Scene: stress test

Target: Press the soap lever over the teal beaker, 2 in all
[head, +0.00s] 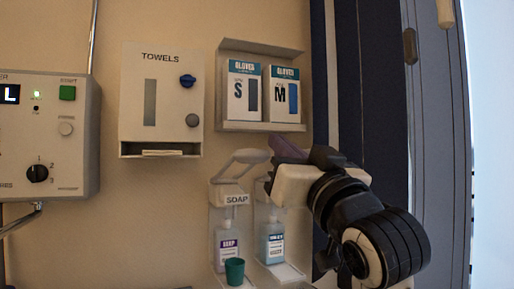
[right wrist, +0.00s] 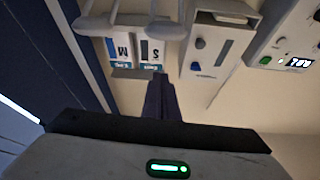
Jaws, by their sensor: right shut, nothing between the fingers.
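The soap dispenser (head: 222,214), labelled SOAP, hangs on the wall with a purple-labelled bottle inside. Its pale lever (head: 248,157) sticks out at the top. The small teal beaker (head: 234,271) stands upright at the foot of the dispenser, in front of the bottle. My right gripper (head: 286,149) is shut and empty, to the right of the soap lever at about its height, apart from it as far as I can tell. In the upside-down right wrist view the shut fingers (right wrist: 160,95) point toward the wall. My left gripper is not in view.
A second dispenser with a blue-labelled bottle (head: 271,241) stands just right of the soap, its top partly hidden by my right gripper. Above are a glove rack (head: 262,127) and a towel box (head: 162,105). A control panel (head: 60,130) is at the left.

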